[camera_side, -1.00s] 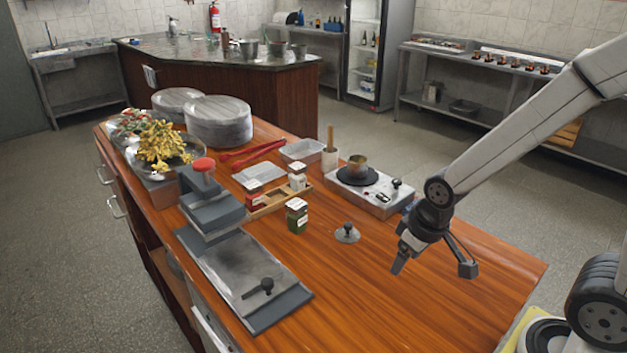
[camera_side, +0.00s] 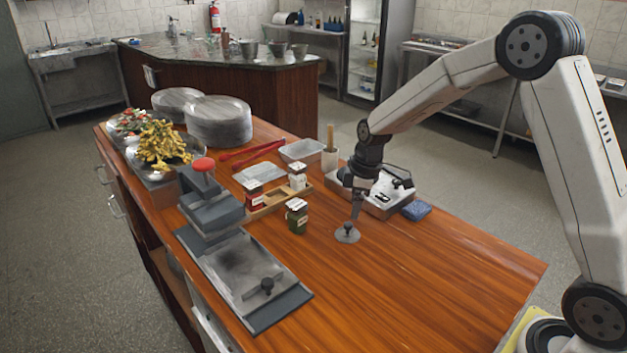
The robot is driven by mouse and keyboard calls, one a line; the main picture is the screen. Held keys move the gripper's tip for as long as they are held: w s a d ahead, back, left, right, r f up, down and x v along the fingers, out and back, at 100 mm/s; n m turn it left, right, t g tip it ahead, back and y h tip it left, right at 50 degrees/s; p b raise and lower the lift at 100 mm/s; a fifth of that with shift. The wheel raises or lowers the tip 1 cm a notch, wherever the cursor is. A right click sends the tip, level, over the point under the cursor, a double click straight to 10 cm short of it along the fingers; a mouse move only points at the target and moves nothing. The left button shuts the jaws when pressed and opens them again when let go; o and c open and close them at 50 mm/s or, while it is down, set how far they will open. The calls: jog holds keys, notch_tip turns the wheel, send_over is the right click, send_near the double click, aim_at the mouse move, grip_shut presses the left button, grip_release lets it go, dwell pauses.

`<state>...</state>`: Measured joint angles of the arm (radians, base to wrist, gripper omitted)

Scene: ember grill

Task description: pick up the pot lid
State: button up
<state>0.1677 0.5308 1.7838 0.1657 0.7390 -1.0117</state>
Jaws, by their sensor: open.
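The pot lid (camera_side: 347,236) is a small round grey disc with a dark knob. It lies flat on the wooden counter in front of the hot plate. My gripper (camera_side: 356,211) is open and points down just above the lid, close to its knob. I cannot tell whether a finger touches the knob. One finger hides most of the other. The small pot on the hot plate is hidden behind my gripper.
The hot plate (camera_side: 374,204) stands right behind the lid, with a blue sponge (camera_side: 417,211) at its right. A green-filled jar (camera_side: 296,216) stands left of the lid. A grey press (camera_side: 240,270) is at front left. The counter (camera_side: 430,270) is clear at front right.

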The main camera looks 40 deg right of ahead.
aim_at(349, 224)
jog(key=shift+w+d+f+n, duration=0.1)
jog(key=shift+w+d+n, duration=0.2)
jog(key=shift+w, duration=0.3)
jog(key=shift+w+a+f, duration=0.1)
jog(key=shift+w+f, duration=0.05)
jog(key=shift+f, duration=1.15)
jog(key=shift+w+a+f, duration=0.1)
jog(key=shift+f, duration=1.2)
jog(key=shift+w+a+f, duration=0.1)
jog(key=shift+w+f, duration=0.05)
jog(key=shift+f, duration=1.15)
grip_shut()
